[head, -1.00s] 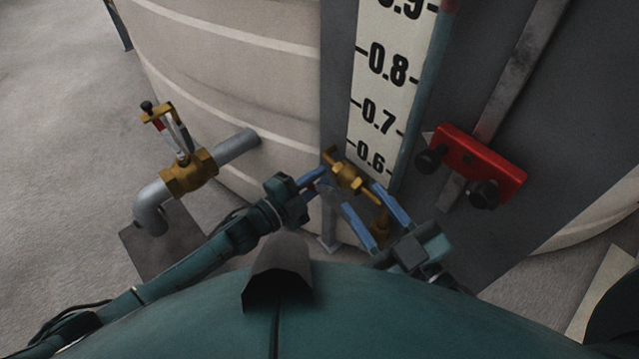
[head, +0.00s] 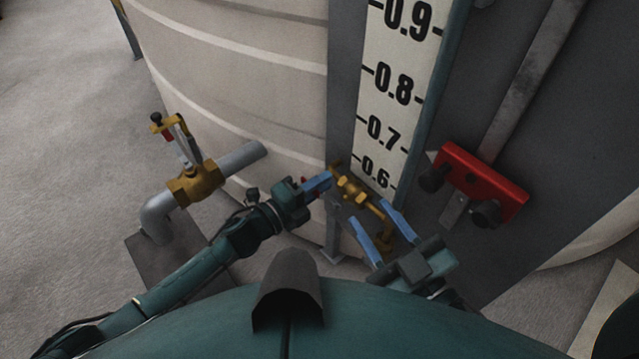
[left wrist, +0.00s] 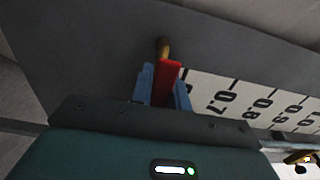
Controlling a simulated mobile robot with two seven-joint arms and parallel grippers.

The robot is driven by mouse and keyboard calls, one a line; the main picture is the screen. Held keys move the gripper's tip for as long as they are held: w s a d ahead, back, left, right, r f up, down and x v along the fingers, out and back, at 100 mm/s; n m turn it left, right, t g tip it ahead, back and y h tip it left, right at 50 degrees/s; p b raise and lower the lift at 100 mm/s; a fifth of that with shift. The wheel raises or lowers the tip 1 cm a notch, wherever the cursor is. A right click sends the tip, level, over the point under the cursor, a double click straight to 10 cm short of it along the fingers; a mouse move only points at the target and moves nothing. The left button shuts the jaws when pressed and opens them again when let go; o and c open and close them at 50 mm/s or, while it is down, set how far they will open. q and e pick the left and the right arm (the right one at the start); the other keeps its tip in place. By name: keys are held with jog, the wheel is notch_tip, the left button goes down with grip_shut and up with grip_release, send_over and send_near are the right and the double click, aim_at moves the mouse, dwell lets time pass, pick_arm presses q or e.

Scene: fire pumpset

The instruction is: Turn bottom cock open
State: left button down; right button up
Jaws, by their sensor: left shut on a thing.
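The brass bottom cock (head: 352,190) sits at the foot of the level gauge. Its red handle (left wrist: 166,80) shows between the blue fingers in the left wrist view. My left gripper (head: 322,181) comes from the left and is shut on this handle; it also shows in the left wrist view (left wrist: 163,85). The fingers hide much of the handle in the head view. My right gripper (head: 373,212) is open below the cock, its fingers apart on either side of the cock's lower brass outlet (head: 383,238). I cannot tell whether they touch it.
The white gauge scale (head: 392,85) rises behind the cock. A red block with black knobs (head: 478,182) is to the right. A large pale tank (head: 240,80) stands behind. Another brass valve (head: 195,184) on a grey pipe is to the left. The floor at far left is clear.

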pick_arm(q)
jog(key=c, duration=1.3)
grip_release()
jog(key=shift+c, duration=0.2)
jog(key=shift+a, duration=0.1)
jog(key=p+v, duration=0.2)
jog(key=v, duration=1.1)
jog(key=shift+p, duration=0.4)
pick_arm(e)
jog(key=shift+w+d+f+m+g+h, duration=0.1)
jog(key=shift+d+m+g+h, duration=0.45)
jog(key=shift+g+h, duration=0.3)
pick_arm(q)
jog(key=shift+s+a, duration=0.1)
pick_arm(e)
jog(key=shift+a, duration=0.1)
